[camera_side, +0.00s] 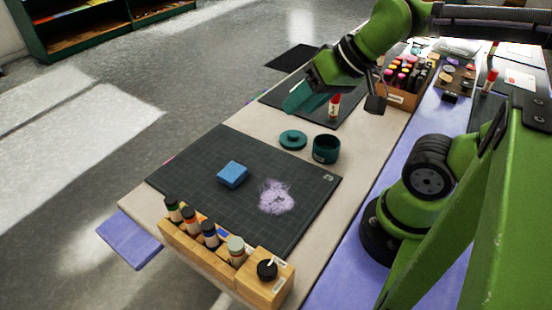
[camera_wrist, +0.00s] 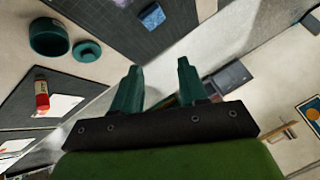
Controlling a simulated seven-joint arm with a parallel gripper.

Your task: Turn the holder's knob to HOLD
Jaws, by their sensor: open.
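The wooden holder (camera_side: 215,262) stands at the front corner of the table in the side view, with several small bottles in a row in it. Its black knob (camera_side: 267,269) is on the right end block, with a pale pointer mark and small white labels too small to read. My gripper (camera_side: 294,101) is in the air at the far part of the table, well away from the holder. Its two teal fingers (camera_wrist: 156,84) are apart with nothing between them in the wrist view. The holder is not visible in the wrist view.
A dark cutting mat (camera_side: 210,155) bears a blue block (camera_side: 232,174) and a pale purple powdery patch (camera_side: 276,197). A teal pot (camera_side: 326,149) and its lid (camera_side: 292,139) sit behind it. A red-topped glue stick (camera_side: 334,106) and a crate of markers (camera_side: 402,99) stand farther back.

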